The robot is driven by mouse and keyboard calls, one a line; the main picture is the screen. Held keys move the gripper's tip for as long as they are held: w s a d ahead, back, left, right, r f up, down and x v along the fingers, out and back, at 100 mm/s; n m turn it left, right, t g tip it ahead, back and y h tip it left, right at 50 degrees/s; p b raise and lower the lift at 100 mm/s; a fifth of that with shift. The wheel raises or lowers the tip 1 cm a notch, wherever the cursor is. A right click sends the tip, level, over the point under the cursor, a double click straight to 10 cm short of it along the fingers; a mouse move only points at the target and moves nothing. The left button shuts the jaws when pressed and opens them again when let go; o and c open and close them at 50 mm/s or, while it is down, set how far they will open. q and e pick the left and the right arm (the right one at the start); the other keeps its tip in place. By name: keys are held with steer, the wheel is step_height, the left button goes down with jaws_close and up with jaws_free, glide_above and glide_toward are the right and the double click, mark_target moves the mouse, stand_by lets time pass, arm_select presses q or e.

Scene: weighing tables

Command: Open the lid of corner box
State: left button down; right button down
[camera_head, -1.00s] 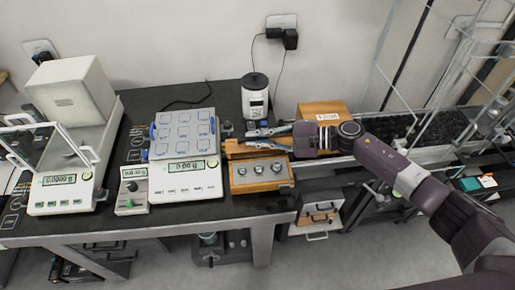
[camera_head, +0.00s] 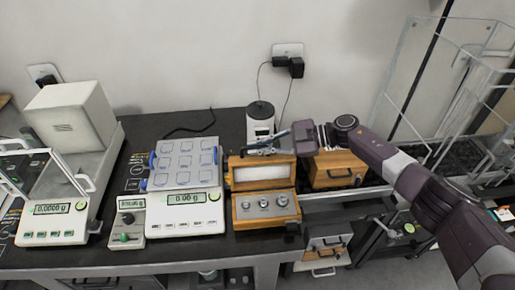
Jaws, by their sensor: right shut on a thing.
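The corner box (camera_head: 265,223) is a wooden case near the right front corner of the dark table. Its front part holds 3 metal knobs or weights. Its lid (camera_head: 262,186) stands raised at the back, with a pale inner panel facing me. My right gripper (camera_head: 262,146) comes in from the right and is at the lid's top edge, shut on it. The fingers partly hide that edge. My left gripper is not in view.
A white balance (camera_head: 184,222) with a tray on top stands left of the box, with a small meter (camera_head: 126,232) beside it. A white and black canister (camera_head: 260,118) stands behind the lid. Another wooden box (camera_head: 335,178) is to the right. A glass-doored balance (camera_head: 50,228) is far left.

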steer(key=shift+f, duration=0.15)
steer(key=c, duration=2)
jaws_free()
steer(key=shift+c, duration=0.2)
steer(key=shift+d, duration=0.4)
step_height(320, 180, up, 4)
glide_above(295, 157)
steer(key=shift+w, duration=0.1)
